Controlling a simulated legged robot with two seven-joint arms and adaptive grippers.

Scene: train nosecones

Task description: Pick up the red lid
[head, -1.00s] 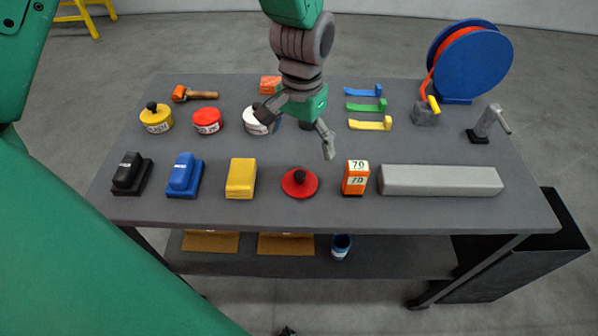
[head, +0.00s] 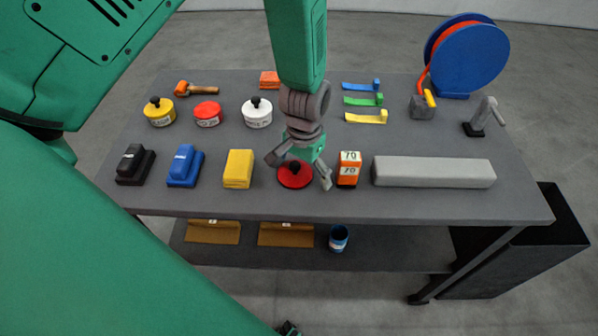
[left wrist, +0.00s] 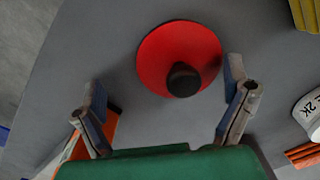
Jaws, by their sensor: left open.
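The red lid (head: 296,175), a flat red disc with a black knob, lies on the grey table near its front edge. It also shows in the left wrist view (left wrist: 152,62), slightly ahead of the fingertips and between their lines. My left gripper (head: 299,174) is open above the lid in the head view, with one finger on each side of it. In the left wrist view my left gripper (left wrist: 164,95) holds nothing. Whether the fingers touch the lid cannot be told.
An orange block marked 70 (head: 348,169) stands close to the right finger. A yellow block (head: 238,169) lies to the left, and a long grey bar (head: 433,172) to the right. A white canister (head: 257,115) and a red canister (head: 207,115) stand behind.

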